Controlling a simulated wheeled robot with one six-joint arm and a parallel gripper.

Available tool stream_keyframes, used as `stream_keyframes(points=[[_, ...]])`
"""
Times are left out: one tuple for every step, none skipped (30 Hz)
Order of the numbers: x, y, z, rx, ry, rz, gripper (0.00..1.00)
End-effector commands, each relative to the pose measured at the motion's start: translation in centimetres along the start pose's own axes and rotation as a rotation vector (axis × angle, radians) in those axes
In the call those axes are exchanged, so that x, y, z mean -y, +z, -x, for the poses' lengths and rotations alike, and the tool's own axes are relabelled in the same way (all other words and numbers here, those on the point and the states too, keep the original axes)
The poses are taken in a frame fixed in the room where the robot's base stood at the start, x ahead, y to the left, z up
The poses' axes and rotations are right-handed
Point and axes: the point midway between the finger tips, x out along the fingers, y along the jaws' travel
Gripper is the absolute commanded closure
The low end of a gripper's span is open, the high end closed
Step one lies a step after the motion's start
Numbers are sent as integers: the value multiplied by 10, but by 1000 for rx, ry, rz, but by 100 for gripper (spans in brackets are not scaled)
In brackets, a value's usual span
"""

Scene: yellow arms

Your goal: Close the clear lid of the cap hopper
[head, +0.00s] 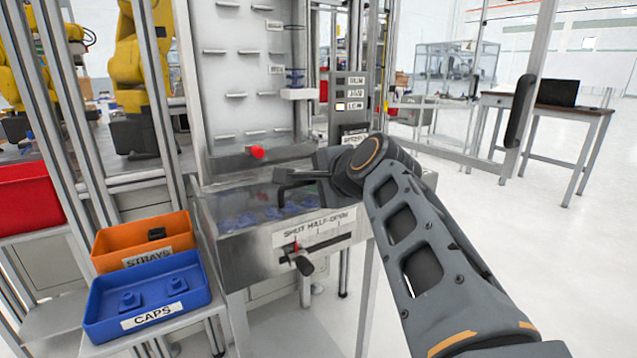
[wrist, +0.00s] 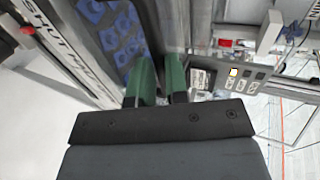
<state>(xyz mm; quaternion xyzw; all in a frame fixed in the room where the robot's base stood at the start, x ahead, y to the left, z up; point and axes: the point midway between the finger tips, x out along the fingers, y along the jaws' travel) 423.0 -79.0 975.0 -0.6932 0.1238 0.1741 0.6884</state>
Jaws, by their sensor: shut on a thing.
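The cap hopper (head: 325,242) is a grey metal box with a "SHUT / HALF / OPEN" scale and a black-handled lever on its front. Its clear lid (head: 232,204) looks low and nearly flat over the blue caps (head: 285,211); I cannot tell whether it is fully down. The caps also show in the wrist view (wrist: 122,40). My gripper (head: 284,188) is over the hopper's top. In the wrist view its green-padded fingers (wrist: 160,78) are shut on a narrow grey part, apparently the lid's handle or edge, mostly hidden by the fingers.
An orange STRAYS bin (head: 118,243) and a blue CAPS tray (head: 195,297) stand left of the hopper. A red knob (head: 257,152) sits behind the lid on the grey panel. A button panel (head: 352,90) rises behind my wrist.

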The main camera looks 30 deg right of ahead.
Motion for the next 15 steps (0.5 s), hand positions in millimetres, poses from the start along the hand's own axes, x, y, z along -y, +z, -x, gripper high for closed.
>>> stream_keyframes(points=[[-9, 0, -3, 6, 22, -1, 100], [-10, 0, -4, 6, 24, -1, 100], [-10, 0, -4, 6, 26, -1, 100], [-11, 0, -4, 7, 27, -1, 100], [-11, 0, -4, 7, 28, -1, 100], [-11, 0, -4, 6, 29, -1, 100], [-12, -1, -4, 6, 29, -1, 100], [-12, -1, -4, 5, 30, -1, 100], [-12, -1, -4, 5, 30, -1, 100], [-12, -1, -4, 4, 30, -1, 100], [-12, -1, -4, 4, 30, -1, 100], [-12, -1, -4, 4, 30, -1, 100], [-12, -2, -4, 4, 30, -1, 100], [-12, -2, -5, 4, 31, -1, 83], [-12, -2, -5, 4, 31, -2, 79]])
